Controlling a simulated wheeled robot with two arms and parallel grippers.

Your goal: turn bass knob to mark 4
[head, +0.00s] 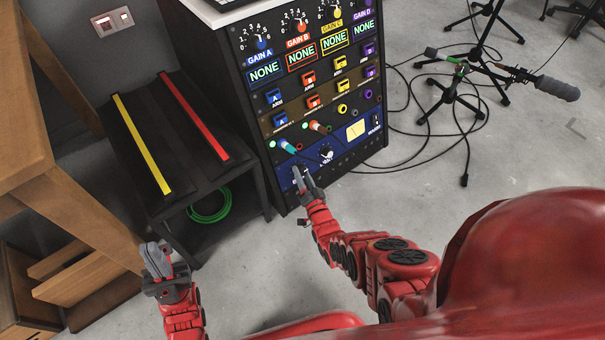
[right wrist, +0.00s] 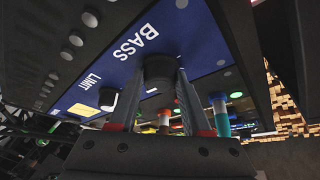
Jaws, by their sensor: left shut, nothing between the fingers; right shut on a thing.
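The bass knob (right wrist: 158,68) is a dark round knob on the blue lower panel, beside the white word BASS, in the right wrist view. My right gripper (right wrist: 160,82) is shut on it, one finger on each side. In the head view my right gripper (head: 301,180) is at the bottom left of the rack's front panel, and it hides the knob there. The knob's pointer and scale numbers cannot be read. My left gripper (head: 158,262) is shut and empty, low at the left, away from the rack.
The black rack (head: 327,100) carries several coloured knobs and switches. Cables plug into it (head: 285,145) just above my right gripper. A limit knob (head: 326,152) is to the right. A black bench (head: 150,150) with yellow and red strips and a wooden desk (head: 60,150) stand left.

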